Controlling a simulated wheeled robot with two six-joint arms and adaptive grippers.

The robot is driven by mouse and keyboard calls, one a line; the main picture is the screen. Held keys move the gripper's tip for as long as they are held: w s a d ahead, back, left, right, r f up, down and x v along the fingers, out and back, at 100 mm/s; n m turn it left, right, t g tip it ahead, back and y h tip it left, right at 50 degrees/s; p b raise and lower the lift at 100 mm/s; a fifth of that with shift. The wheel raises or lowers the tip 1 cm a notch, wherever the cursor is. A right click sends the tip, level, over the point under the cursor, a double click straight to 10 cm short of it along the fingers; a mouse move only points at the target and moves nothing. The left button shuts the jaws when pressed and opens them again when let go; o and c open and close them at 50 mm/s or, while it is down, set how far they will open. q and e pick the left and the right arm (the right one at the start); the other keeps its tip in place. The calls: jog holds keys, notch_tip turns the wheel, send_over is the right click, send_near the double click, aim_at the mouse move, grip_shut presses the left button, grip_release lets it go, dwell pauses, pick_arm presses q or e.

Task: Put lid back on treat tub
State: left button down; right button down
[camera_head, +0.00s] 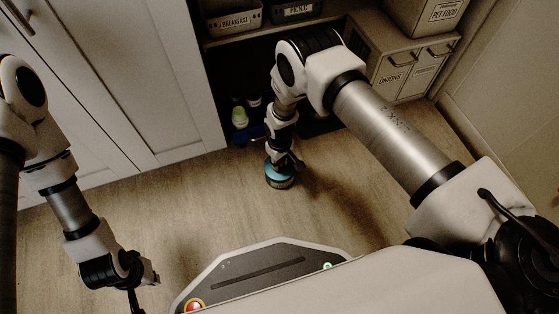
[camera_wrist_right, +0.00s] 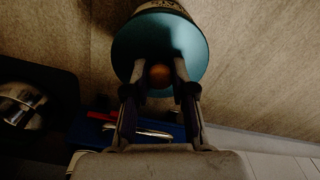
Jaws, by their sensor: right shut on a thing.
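The treat tub (camera_head: 280,183) stands on the wooden floor in front of the dark lower shelf. Its dark, labelled side shows at the top of the right wrist view (camera_wrist_right: 178,5). The round teal lid (camera_head: 273,172) is over the tub's top; I cannot tell whether it is fully seated. In the right wrist view the lid (camera_wrist_right: 160,35) fills the upper middle, with a round brown knob (camera_wrist_right: 160,76). My right gripper (camera_head: 287,163) points down, shut on this knob. My left gripper (camera_head: 145,282) hangs at lower left, away from the tub; its fingers are unclear.
A blue tray (camera_wrist_right: 155,140) with a red item lies near the gripper; a green-white bottle (camera_head: 240,117) stands near it. A shiny metal pot (camera_wrist_right: 20,104) sits in the dark lower shelf. White cabinet doors (camera_head: 150,70) are left, drawers (camera_head: 400,75) right.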

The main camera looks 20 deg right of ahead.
jog(key=shift+c, duration=2)
grip_release()
jog(key=shift+r, duration=0.1)
jog(key=shift+r+p, duration=3.15)
jog(key=shift+r, duration=0.25)
grip_shut()
jog(key=shift+f, duration=0.1)
jog(key=shift+f+b, duration=2.15)
jog(key=shift+f, duration=0.25)
